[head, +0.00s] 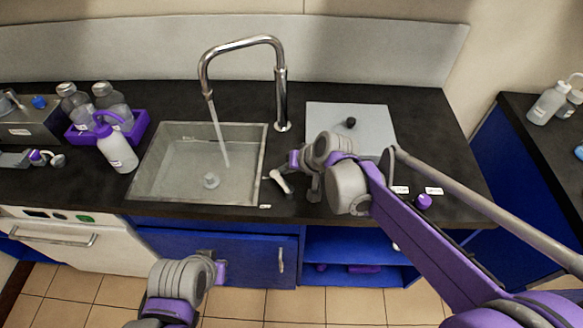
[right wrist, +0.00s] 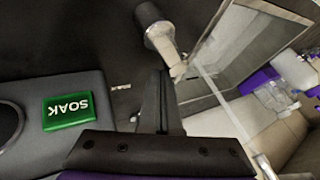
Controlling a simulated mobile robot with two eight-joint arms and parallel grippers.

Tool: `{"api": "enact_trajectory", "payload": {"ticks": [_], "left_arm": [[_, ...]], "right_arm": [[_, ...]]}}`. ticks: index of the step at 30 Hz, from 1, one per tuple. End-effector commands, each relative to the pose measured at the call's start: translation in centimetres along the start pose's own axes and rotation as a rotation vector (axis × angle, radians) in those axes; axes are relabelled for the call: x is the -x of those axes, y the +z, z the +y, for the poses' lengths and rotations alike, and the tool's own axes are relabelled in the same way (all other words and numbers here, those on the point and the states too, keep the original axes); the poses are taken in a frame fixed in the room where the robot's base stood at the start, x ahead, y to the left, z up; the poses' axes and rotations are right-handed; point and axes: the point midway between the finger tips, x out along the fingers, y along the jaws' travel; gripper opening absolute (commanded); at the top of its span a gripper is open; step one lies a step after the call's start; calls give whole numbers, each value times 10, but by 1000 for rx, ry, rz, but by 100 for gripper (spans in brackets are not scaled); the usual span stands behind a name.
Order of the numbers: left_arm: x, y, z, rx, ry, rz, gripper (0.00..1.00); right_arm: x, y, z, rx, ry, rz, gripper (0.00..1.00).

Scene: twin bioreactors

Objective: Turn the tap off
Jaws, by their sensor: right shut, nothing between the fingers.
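The chrome tap (head: 282,95) arches over the sink (head: 256,165), and a stream of water runs from its spout into the basin. The tap's lever (head: 280,182) stands on the worktop at the sink's right edge; in the right wrist view the lever (right wrist: 158,35) shows with a dark body and pale tip. My right gripper (head: 314,190) is shut and empty, just right of the lever. In the right wrist view its fingers (right wrist: 165,95) are close to the lever's tip; I cannot tell whether they touch. My left gripper (head: 207,256) is low in front of the cabinets, its jaws unclear.
A grey panel (head: 375,118) with a black knob lies behind my right gripper; a green SOAK label (right wrist: 69,111) shows on it in the wrist view. A white bottle (head: 117,150) and a purple crate (head: 138,127) stand left of the sink. A purple-topped item (head: 424,201) is at right.

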Motion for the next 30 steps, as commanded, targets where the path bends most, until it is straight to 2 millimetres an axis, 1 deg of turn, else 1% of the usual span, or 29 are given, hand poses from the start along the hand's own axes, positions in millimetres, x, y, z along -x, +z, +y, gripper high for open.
{"api": "enact_trajectory", "payload": {"ticks": [3, 12, 30], "left_arm": [[1, 0, 0, 0, 0, 0, 0], [1, -1, 0, 0, 0, 0, 0], [1, -1, 0, 0, 0, 0, 0]], "right_arm": [[-2, 1, -5, 2, -1, -1, 0], [-4, 3, -10, 1, 0, -1, 0], [-4, 3, -10, 1, 0, -1, 0]]}}
